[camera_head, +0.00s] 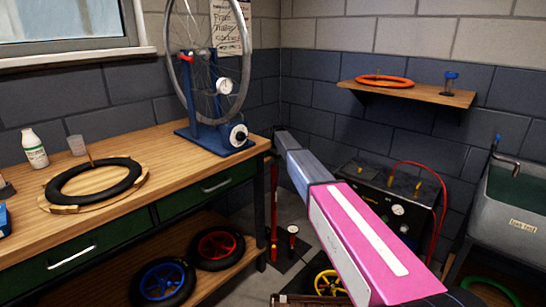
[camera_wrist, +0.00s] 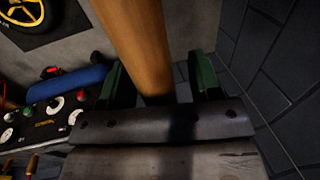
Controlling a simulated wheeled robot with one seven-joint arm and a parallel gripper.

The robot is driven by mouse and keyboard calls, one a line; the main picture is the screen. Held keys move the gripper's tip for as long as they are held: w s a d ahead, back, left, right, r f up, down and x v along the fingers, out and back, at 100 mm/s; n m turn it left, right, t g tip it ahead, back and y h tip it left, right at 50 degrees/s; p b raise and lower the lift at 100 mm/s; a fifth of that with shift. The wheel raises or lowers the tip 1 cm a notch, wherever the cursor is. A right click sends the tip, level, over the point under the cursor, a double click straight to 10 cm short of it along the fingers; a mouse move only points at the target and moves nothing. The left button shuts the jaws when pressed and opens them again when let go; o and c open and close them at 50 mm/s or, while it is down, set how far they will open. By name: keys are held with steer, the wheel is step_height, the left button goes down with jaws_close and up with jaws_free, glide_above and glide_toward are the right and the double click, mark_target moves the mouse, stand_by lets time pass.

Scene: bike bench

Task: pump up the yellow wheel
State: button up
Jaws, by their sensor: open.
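The yellow wheel (camera_head: 328,281) lies low on the floor, partly hidden behind my arm. In the wrist view the yellow wheel (camera_wrist: 38,14) shows at the top left on a dark mat, cut by the frame edge. A red upright pump-like tube (camera_head: 274,212) and a small round gauge (camera_head: 292,230) stand near it. My gripper (camera_wrist: 160,80) is open, with green pads. A brown, wooden-looking piece (camera_wrist: 137,40) passes between the fingers in the picture; I cannot tell whether they touch it. In the head view, the gripper's fingers cannot be made out beyond my arm.
A black compressor (camera_head: 372,190) with a red hose (camera_head: 441,190) stands by the wall; its panel (camera_wrist: 45,118) shows in the wrist view. The workbench (camera_head: 175,150) carries a truing stand (camera_head: 215,138) and a black tyre (camera_head: 95,180). A sink (camera_head: 520,205) stands right.

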jaws_close()
step_height(320, 180, up, 30)
steer(key=shift+f, duration=0.2)
stand_by(0.6)
